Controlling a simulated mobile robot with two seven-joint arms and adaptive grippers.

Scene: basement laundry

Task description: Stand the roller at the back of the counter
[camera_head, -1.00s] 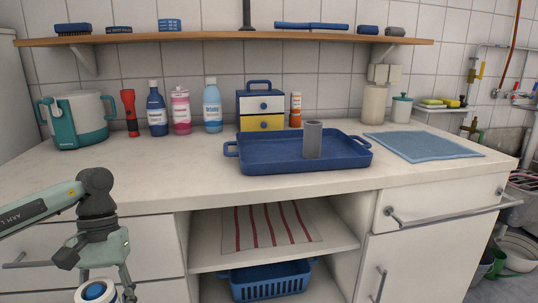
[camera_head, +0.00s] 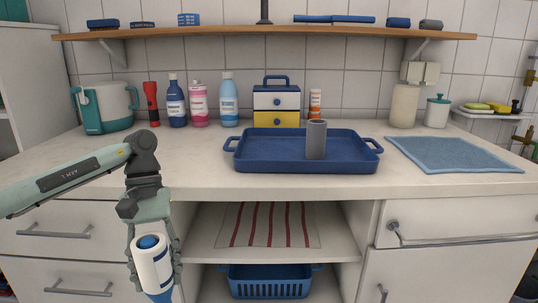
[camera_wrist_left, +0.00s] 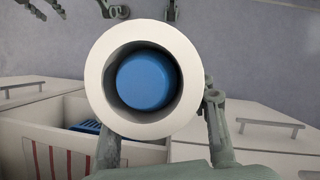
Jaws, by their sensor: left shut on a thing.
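The roller (camera_head: 152,262) is a white cylinder with a blue core and a blue handle end below it. My left gripper (camera_head: 153,255) is shut on it in front of the drawers, below the counter top. It is upright, slightly tilted. In the left wrist view the roller (camera_wrist_left: 188,62) shows end-on, its white ring around the blue core, with finger parts beside it. The counter (camera_head: 120,172) is pale; its back strip by the tiles holds several objects. My right gripper does not clearly show.
A blue tray (camera_head: 270,163) with a grey cylinder (camera_head: 316,140) takes up the counter's middle. Bottles (camera_head: 229,100), a red flashlight (camera_head: 153,104), a teal-and-white jug (camera_head: 104,108) and a small drawer box (camera_head: 277,102) line the back. A blue cloth (camera_head: 450,154) lies right. A shelf (camera_head: 260,34) hangs above.

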